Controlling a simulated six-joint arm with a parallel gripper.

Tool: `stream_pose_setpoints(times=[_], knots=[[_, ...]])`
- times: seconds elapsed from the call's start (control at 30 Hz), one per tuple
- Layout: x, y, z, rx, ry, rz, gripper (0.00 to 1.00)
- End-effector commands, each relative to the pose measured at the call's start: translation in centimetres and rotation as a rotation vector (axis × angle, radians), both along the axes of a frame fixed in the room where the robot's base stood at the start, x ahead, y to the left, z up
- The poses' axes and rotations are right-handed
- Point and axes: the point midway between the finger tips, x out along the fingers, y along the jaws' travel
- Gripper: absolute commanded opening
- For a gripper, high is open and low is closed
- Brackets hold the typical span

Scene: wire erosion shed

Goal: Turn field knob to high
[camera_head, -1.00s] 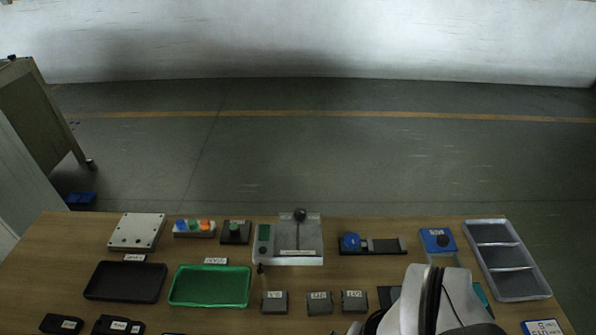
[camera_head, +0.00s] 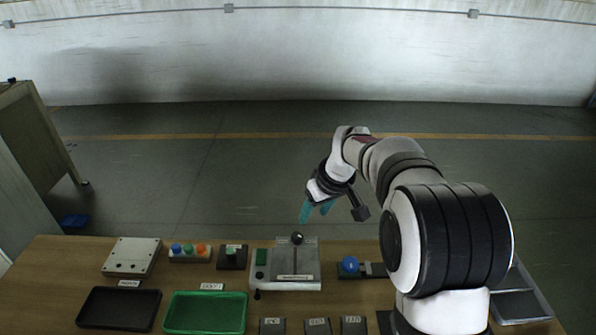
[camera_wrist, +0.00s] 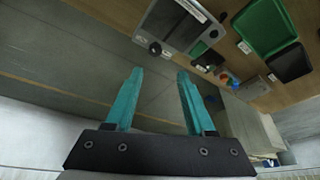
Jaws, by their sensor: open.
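No label is readable, so I cannot tell which control is the field knob. A dark block with a green knob (camera_head: 232,250) stands left of the panel. My gripper (camera_head: 316,216) is open and empty, its teal fingers in the air above and beyond the table's back edge. In the wrist view my gripper (camera_wrist: 158,76) also shows apart from the panel (camera_wrist: 180,20).
A row of coloured buttons (camera_head: 189,251) and a pale plate with holes (camera_head: 132,256) stand at the back left. A black tray (camera_head: 120,330) and a green tray (camera_head: 205,328) lie in front. Small labelled grey blocks (camera_head: 317,326) stand near the front. My arm covers the right side.

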Motion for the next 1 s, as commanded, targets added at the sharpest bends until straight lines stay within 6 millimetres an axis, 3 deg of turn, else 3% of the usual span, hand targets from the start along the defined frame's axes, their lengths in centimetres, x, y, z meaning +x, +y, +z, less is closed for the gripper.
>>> stream_pose_setpoints(times=[0.1,0.23,0.6,0.8,1.0], knots=[[2.2,0.3,-1.4,-0.017,-0.034,0.058,0.55],[2.9,0.8,-3.5,-0.018,-0.033,0.063,0.55],[6.2,2.9,-13.1,-0.017,-0.034,0.059,0.55],[7.1,3.4,-15.3,-0.017,-0.036,0.058,0.55],[7.2,3.5,-15.7,-0.017,-0.036,0.058,0.55]])
